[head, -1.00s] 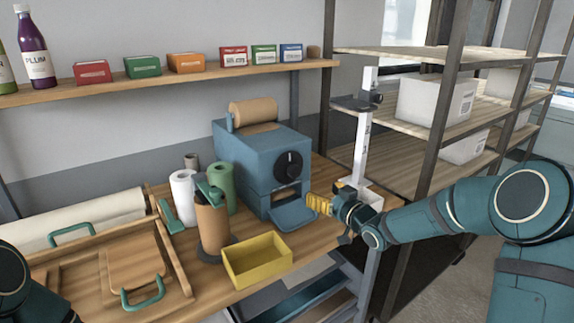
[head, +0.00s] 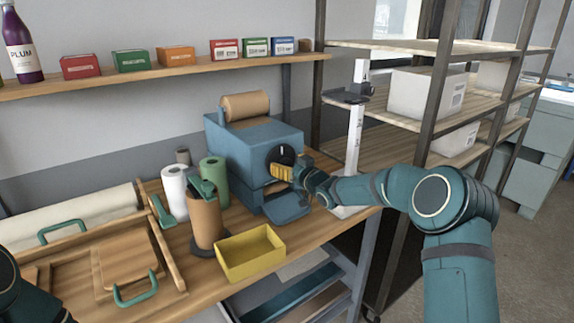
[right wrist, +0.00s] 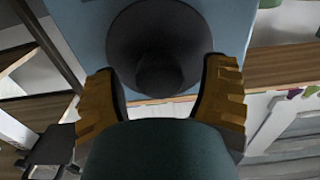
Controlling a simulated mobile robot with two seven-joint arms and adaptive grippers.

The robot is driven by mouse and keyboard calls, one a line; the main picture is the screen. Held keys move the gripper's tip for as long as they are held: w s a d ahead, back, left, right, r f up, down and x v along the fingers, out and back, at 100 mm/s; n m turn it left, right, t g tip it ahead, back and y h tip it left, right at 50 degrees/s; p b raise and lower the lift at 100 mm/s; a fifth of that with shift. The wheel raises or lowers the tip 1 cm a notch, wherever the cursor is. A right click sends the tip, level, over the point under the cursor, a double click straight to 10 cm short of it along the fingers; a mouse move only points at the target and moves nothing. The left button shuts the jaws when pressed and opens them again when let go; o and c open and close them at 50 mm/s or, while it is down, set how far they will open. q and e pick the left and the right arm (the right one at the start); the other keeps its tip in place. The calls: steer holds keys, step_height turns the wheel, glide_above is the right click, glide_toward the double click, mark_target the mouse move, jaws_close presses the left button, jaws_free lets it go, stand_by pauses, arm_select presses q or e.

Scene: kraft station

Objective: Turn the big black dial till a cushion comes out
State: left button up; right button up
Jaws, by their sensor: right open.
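The big black dial (head: 281,155) is on the front of the blue machine (head: 262,138), with a roll of brown kraft paper (head: 246,106) on top. My right gripper (head: 281,172) is in front of the dial and hides its lower part. In the right wrist view the dial (right wrist: 158,45) and its centre knob lie ahead, between the two open yellow fingers (right wrist: 163,95). I cannot tell whether the fingers touch it. The machine's blue out-tray (head: 287,207) looks empty. Only my left arm shows at the left edge; its gripper is out of frame.
A yellow bin (head: 250,253) stands in front of the machine. White (head: 174,191), green (head: 214,171) and brown (head: 206,222) rolls stand to its left. A white post (head: 354,140) rises close to the right of my right gripper. Metal shelving with white boxes (head: 427,93) is further right.

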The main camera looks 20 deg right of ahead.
steer(key=shift+w, duration=0.15)
steer(key=c, duration=1.2)
